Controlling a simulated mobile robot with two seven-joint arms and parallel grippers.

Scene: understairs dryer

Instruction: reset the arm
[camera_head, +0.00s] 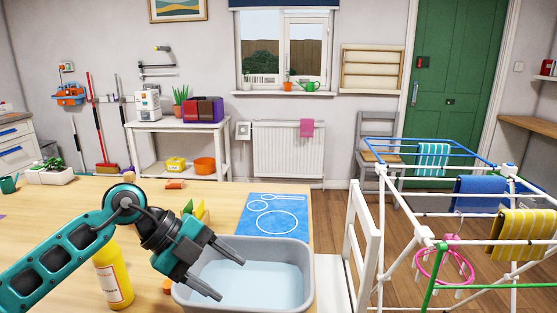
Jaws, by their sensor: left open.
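My left arm comes in from the left over the wooden table. My left gripper (231,275) is open, with its two fingers apart and nothing between them. It hangs over the left part of a grey basin (308,262) that holds pale blue water. A yellow bottle (113,277) with a white label stands on the table just below and left of the gripper. My right gripper is not in this view.
A blue mat (275,217) with white outlines lies behind the basin. Yellow and green items partly show behind my gripper. A white chair (362,240) and a drying rack (436,246) with towels stand right of the table. The table's left part (60,215) has bare room.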

